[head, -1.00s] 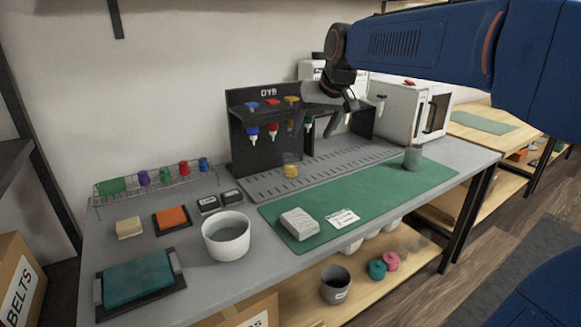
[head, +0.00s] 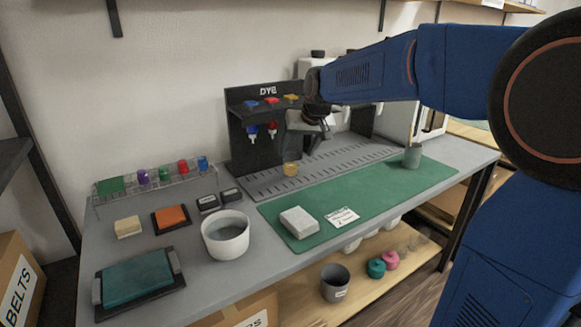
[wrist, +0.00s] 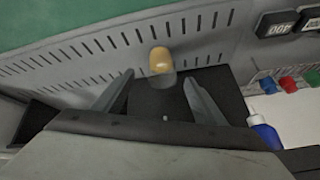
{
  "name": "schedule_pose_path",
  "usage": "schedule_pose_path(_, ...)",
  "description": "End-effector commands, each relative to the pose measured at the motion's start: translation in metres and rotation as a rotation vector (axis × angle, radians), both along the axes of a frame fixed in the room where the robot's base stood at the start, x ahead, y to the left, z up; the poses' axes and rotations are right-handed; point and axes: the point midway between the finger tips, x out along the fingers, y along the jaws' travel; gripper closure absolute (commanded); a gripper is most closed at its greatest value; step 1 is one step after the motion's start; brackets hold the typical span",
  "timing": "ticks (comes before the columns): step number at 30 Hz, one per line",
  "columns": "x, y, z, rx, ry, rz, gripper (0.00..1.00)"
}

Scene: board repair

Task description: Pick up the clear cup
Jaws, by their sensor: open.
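The clear cup (head: 291,169) stands upright on the slotted grey tray of the dye station, with amber liquid in it. In the wrist view the cup (wrist: 161,60) is ahead of the fingertips, roughly midway between them and not touched. My gripper (head: 302,150) is in front of the dye rack, just above and right of the cup. Its two fingers are spread and empty in the wrist view (wrist: 157,80).
The black dye rack (head: 252,150) with coloured nozzles stands behind the cup. The slotted tray (head: 262,187) borders a green mat (head: 375,190) holding a grey block (head: 299,222), a card and a grey-green cup (head: 412,156). A white bowl (head: 225,235) stands front left.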

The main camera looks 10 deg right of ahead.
Motion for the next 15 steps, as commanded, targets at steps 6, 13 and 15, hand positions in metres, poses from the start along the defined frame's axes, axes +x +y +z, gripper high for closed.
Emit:
schedule_pose_path(6, 0.006, 0.002, -0.008, 0.000, 0.000, 0.000, 0.35)
schedule_pose_path(13, 0.025, 0.007, -0.031, 0.000, 0.001, 0.000, 0.35)
schedule_pose_path(15, 0.030, 0.008, -0.038, 0.000, 0.002, 0.000, 0.35)
